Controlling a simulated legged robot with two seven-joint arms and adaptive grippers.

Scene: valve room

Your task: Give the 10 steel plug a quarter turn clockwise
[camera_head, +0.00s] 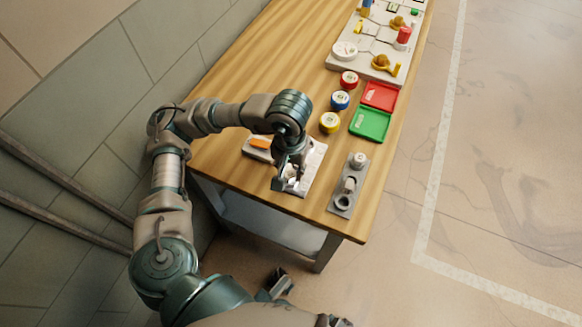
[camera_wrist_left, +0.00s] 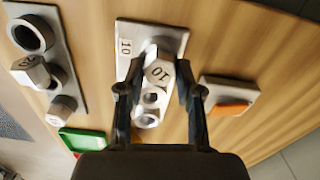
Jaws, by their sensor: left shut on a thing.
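The 10 steel plug (camera_wrist_left: 158,70) is a pale metal piece with "10" on its top face, seen in the left wrist view. It stands at a grey plate (camera_wrist_left: 124,68) marked "10", which also has round holes or rings. My left gripper (camera_wrist_left: 160,92) has a finger on each side of the plug and is shut on it. In the head view my left gripper (camera_head: 284,184) reaches down over the plate (camera_head: 313,160) and hides most of the plug.
A second grey plate (camera_head: 340,207) with a ring and steel pieces lies to the right. An orange piece on a pale block (camera_head: 258,143) is close on the left. Green (camera_head: 371,124) and red (camera_head: 380,96) trays and coloured round pieces lie further back.

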